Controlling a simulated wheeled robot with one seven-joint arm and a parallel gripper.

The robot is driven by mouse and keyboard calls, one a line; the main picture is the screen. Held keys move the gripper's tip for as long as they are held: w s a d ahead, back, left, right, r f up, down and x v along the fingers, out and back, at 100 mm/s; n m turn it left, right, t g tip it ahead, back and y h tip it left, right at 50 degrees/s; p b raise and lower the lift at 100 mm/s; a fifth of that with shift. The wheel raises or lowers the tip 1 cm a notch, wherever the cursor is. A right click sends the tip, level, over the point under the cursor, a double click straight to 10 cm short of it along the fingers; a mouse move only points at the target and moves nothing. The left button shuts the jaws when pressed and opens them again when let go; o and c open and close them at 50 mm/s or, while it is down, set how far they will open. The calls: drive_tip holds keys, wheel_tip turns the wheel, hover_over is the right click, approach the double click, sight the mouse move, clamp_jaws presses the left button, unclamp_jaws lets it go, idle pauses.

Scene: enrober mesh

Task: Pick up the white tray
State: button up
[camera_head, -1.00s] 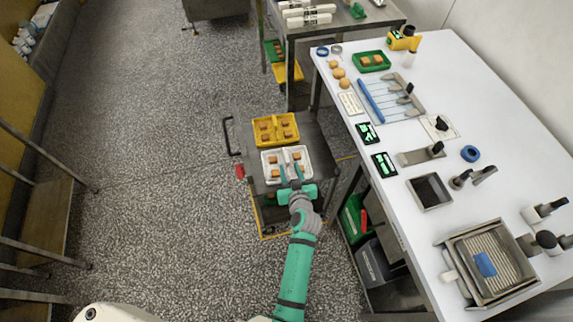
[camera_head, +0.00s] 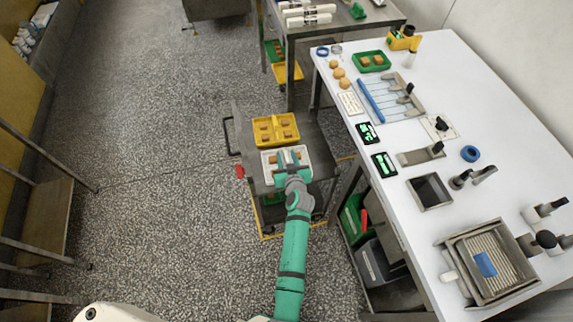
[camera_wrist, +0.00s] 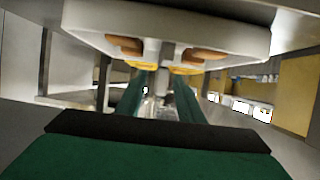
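The white tray (camera_head: 265,163) lies on a dark metal cart, just in front of a yellow tray, with brown pieces in it. My gripper (camera_head: 289,157) is over the middle of the white tray, its two green fingers apart and empty-looking. The gripper and wrist hide part of the tray's near side. In the wrist view the white tray (camera_wrist: 170,22) fills the top, close to the camera. The fingers (camera_wrist: 163,88) reach away below it with a gap between them. I cannot tell whether they touch the tray.
The yellow tray (camera_head: 263,131) with brown pieces sits behind on the cart (camera_head: 327,160). The cart's handle (camera_head: 229,137) is at the left. A white worktable (camera_head: 395,200) with tools stands close on the right. Open floor (camera_head: 150,200) lies to the left.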

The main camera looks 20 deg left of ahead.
clamp_jaws()
idle(1.3)
